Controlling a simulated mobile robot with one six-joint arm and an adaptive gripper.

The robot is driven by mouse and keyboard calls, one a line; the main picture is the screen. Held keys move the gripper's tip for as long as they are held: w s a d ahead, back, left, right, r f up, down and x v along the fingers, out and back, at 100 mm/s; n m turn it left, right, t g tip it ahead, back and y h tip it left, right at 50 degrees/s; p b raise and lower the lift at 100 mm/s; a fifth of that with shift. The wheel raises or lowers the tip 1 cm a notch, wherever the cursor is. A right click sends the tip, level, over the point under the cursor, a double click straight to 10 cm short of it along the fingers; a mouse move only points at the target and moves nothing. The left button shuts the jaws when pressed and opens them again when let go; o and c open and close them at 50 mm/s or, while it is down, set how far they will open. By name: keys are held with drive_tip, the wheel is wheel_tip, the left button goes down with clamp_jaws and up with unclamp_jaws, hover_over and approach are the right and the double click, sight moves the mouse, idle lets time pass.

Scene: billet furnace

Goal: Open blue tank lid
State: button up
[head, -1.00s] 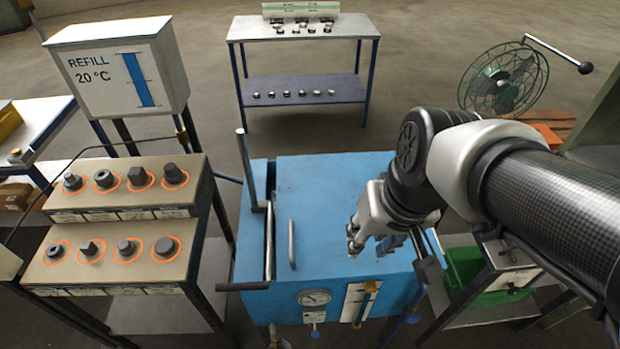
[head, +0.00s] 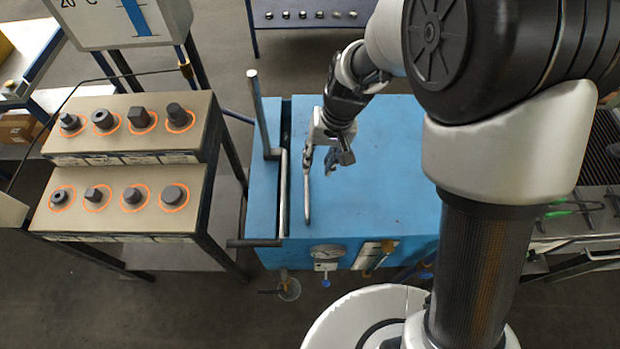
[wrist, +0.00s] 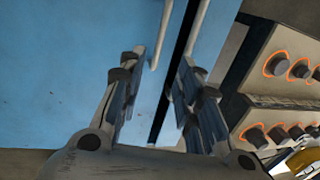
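The blue tank (head: 265,230) stands in the middle of the head view, its flat blue lid (head: 375,195) lying closed. My gripper (head: 319,164) is over the lid, close to the far end of the handle. In the wrist view my gripper (wrist: 158,88) is open, with the handle's end appearing between its fingers and nothing held. I cannot tell whether a finger touches the handle. My arm hides the lid's right part.
A metal rod (head: 283,195) runs along the dark slot left of the lid, near an upright post (head: 258,112). A stepped rack of dark parts (head: 125,228) stands at left. A gauge (head: 327,253) is on the tank's front.

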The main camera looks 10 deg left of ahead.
sight(307, 189)
drive_tip(key=f+b, duration=0.1)
drive_tip(key=f, duration=0.3)
drive_tip(key=a+f+b, duration=0.1)
drive_tip(key=f, duration=0.3)
drive_tip(key=a+f+b, duration=0.1)
drive_tip(key=f, duration=0.3)
drive_tip(key=shift+s+a+f+b, duration=0.2)
drive_tip(key=shift+b, duration=0.1)
drive_tip(key=shift+c, duration=0.5)
clamp_jaws()
